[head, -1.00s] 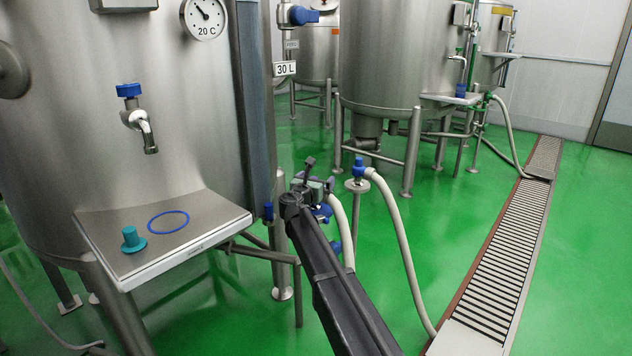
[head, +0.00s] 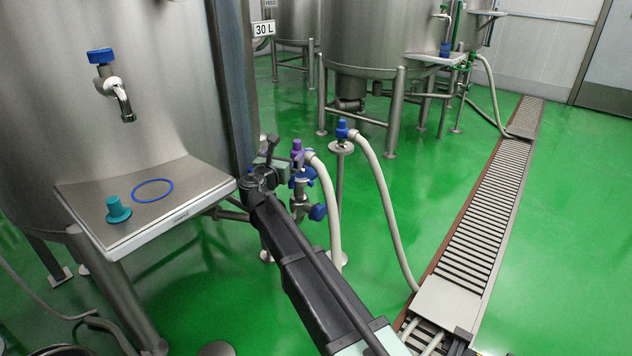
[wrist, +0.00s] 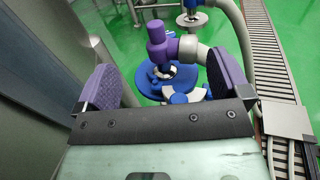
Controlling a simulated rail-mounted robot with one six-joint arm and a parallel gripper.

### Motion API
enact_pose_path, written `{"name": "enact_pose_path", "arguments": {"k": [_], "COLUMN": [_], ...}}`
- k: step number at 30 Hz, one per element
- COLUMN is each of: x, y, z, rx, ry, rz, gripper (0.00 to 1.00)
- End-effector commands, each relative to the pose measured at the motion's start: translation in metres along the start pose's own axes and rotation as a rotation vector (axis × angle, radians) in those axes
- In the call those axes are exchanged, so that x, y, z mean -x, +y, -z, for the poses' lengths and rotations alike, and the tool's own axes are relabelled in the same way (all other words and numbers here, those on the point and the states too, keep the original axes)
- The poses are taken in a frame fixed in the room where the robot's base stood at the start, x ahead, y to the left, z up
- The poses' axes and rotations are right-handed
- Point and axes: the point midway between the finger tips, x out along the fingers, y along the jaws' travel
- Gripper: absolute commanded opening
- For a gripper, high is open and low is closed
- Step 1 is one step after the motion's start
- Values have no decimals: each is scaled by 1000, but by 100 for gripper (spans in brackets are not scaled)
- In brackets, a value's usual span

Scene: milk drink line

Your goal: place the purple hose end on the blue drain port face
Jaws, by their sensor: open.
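The purple hose end (head: 297,152) is an elbow on a pale hose (head: 329,200), beside the end of my arm in the head view. In the wrist view the purple hose end (wrist: 160,42) stands roughly upright over the blue drain port face (wrist: 147,82), with a silver ring at its foot. It appears to rest on the face, but the seam is too small to judge. My gripper (wrist: 163,66) is open, its two purple-padded fingers apart on either side and nearer the camera than the hose end. The blue drain valve (head: 303,178) shows below the hose end in the head view.
A steel shelf (head: 90,200) with a teal plug (head: 118,209) and blue ring (head: 152,190) is on the left tank. A blue-ended hose (head: 342,130) stands on a post behind. A floor drain grate (head: 470,230) runs along the right, with open green floor beyond.

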Motion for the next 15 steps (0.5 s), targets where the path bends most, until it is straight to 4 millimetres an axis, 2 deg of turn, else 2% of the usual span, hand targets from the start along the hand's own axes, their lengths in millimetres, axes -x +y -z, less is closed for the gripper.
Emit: {"name": "enact_pose_path", "arguments": {"k": [2,4,5,7,8,9,11,12,14,15], "x": [0,-1,-1,-1,1,7,27,48,90,122], "y": [-2,-16,-26,-69,-96,-140,-213,-259,-316,-345], "z": [1,4,7,20,28,43,73,94,124,140], "rx": [-7,-51,-88,-238,-337,-505,-812,-1026,-1340,-1530], "ry": [3,23,38,99,136,192,277,323,366,377], "rz": [4,27,46,130,187,290,503,671,952,1152], "gripper": [95,95,95,95,95,95,95,95,95,95]}}
